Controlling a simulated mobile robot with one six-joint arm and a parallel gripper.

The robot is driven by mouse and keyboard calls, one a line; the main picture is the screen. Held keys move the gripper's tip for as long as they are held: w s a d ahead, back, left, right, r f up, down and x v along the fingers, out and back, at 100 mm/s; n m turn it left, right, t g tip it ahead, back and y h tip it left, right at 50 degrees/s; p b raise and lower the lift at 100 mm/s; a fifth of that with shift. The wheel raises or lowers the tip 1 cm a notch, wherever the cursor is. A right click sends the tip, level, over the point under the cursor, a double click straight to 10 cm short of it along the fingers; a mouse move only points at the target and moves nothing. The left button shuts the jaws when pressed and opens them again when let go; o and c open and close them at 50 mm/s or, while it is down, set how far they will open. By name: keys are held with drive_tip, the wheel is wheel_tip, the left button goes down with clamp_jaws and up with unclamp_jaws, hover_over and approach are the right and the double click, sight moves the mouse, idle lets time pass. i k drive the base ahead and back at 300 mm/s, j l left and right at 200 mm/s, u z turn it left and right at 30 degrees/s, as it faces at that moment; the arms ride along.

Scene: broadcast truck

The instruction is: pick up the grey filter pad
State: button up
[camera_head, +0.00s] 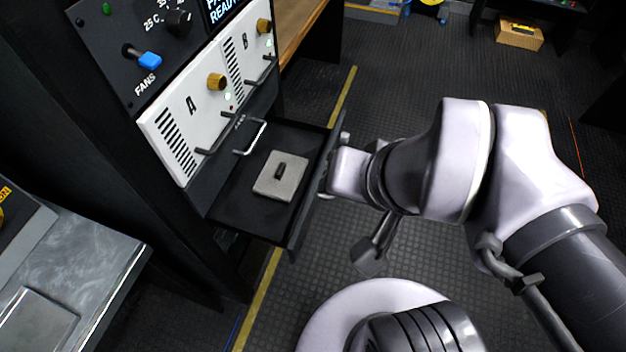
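The grey filter pad (268,185) lies flat in a pulled-out black drawer (235,205) below the white units of the rack. The pad is square and light grey, with a small dark tab or slot on its top. My gripper (326,180) is at the drawer's front panel, to the right of the pad and apart from it. My own wrist and the panel hide most of the fingers, so I cannot tell whether they are open, shut or touching the panel.
White panels A (190,120) and B (245,60) with brass knobs and handles stand above the drawer's back. A grey metal bench (85,255) is at lower left. A cardboard box (519,36) is far right. Dark floor with a yellow line runs beneath the drawer.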

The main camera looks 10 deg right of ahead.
sight(282, 174)
drive_tip(key=i+j+u, duration=0.1)
drive_tip(key=u, duration=0.3)
drive_tip(key=i+u, duration=0.15)
drive_tip(key=u, duration=0.3)
drive_tip(key=i+j+u, duration=0.1)
drive_tip(key=u, duration=0.3)
drive_tip(key=i+l, duration=0.05)
